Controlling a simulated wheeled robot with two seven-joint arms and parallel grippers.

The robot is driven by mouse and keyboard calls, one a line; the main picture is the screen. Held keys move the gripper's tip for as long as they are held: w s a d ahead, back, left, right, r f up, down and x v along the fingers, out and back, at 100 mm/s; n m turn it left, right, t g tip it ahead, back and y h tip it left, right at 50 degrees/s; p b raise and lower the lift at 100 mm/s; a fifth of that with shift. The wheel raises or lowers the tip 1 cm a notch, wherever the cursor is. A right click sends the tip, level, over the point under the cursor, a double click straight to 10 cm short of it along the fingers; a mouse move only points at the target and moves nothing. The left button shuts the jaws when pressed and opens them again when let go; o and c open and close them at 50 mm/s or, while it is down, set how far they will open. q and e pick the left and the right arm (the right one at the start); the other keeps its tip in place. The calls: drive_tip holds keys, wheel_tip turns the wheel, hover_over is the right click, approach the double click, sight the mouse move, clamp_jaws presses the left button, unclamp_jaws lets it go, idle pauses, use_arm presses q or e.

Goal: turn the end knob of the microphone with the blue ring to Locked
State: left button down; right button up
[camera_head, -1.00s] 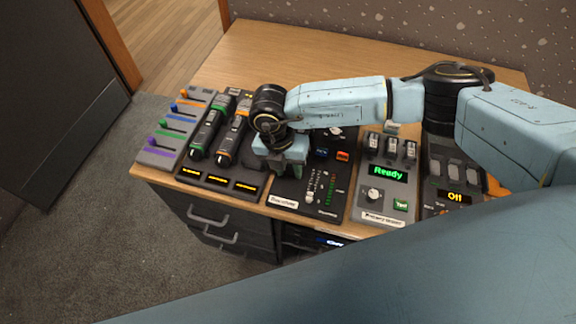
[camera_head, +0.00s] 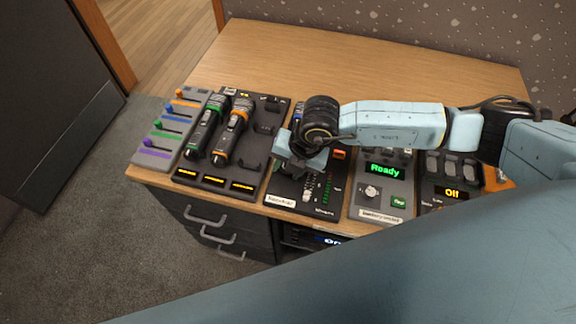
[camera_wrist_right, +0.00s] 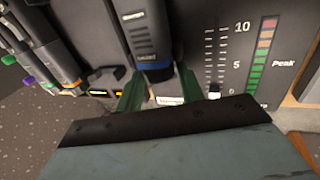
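The microphone with the blue ring (camera_wrist_right: 145,32) is dark and lies between the two green fingers of my right gripper (camera_wrist_right: 160,92) in the right wrist view. Its blue ring (camera_wrist_right: 155,74) is close to the fingertips. The end knob's setting cannot be read. My left gripper is not in view.
Microphones with green (camera_head: 206,125) and orange (camera_head: 232,130) rings lie in the dark dock (camera_head: 262,104), whose right-hand cradle is empty. Coloured sliders (camera_head: 165,130) stand at left. A panel reading Ready (camera_head: 384,170) and one reading Off (camera_head: 452,193) are at right. The back table is clear.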

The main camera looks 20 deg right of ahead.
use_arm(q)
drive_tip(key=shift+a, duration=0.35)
use_arm(e)
drive_tip(key=shift+o, duration=1.4)
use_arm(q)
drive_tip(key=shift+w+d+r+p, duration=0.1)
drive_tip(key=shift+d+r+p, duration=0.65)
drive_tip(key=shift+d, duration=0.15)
use_arm(e)
drive_tip(key=v, duration=1.3)
drive_tip(key=shift+r, duration=0.15)
